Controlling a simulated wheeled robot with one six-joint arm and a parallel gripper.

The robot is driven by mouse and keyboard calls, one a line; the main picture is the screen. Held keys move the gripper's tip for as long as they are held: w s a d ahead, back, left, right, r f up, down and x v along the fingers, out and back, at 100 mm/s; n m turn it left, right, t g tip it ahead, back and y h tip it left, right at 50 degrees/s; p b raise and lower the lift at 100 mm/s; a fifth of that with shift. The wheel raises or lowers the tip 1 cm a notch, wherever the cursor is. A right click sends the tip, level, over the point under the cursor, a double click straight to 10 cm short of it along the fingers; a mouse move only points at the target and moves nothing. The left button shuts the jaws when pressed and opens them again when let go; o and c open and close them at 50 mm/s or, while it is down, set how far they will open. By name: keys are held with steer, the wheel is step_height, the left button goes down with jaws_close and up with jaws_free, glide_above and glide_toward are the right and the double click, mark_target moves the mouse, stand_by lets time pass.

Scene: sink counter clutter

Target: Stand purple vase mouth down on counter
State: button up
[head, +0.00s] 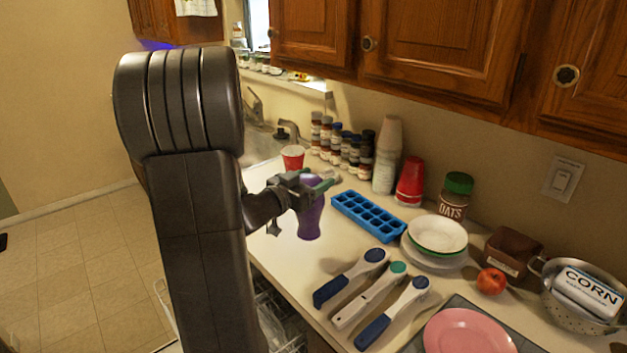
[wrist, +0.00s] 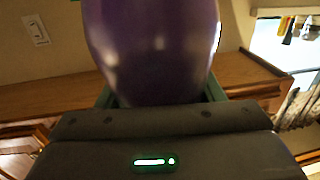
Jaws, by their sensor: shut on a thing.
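The purple vase (head: 309,222) is in my gripper (head: 316,184) over the counter (head: 285,265), left of the blue ice tray. It looks roughly upright in the head view, with its lower end at or just above the counter; I cannot tell whether it touches. My gripper hides part of its upper half, and I cannot tell which end is the mouth. In the wrist view the vase's rounded, glossy body (wrist: 152,45) fills the top middle, between the green fingers of my gripper (wrist: 160,98), which is shut on it.
A red cup (head: 293,157) stands behind the vase, near the sink. The blue ice tray (head: 368,216) lies to the right. Several scoop-like utensils (head: 368,290) lie in front. Spice jars, stacked cups, plates and a colander (head: 575,305) crowd the back and right. A little bare counter surrounds the vase.

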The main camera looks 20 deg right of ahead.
steer(key=shift+r, duration=0.1)
step_height(320, 180, down, 8)
steer(key=b, duration=0.5)
steer(key=shift+b, duration=0.3)
steer(key=shift+f+b, duration=0.35)
steer(key=shift+f, duration=0.2)
stand_by(0.8)
steer(key=o, duration=1.7)
steer(key=shift+a, duration=0.1)
steer(key=b+v, duration=0.1)
steer(key=v, duration=1.2)
steer(key=shift+s+a, duration=0.25)
steer(key=shift+a, duration=0.05)
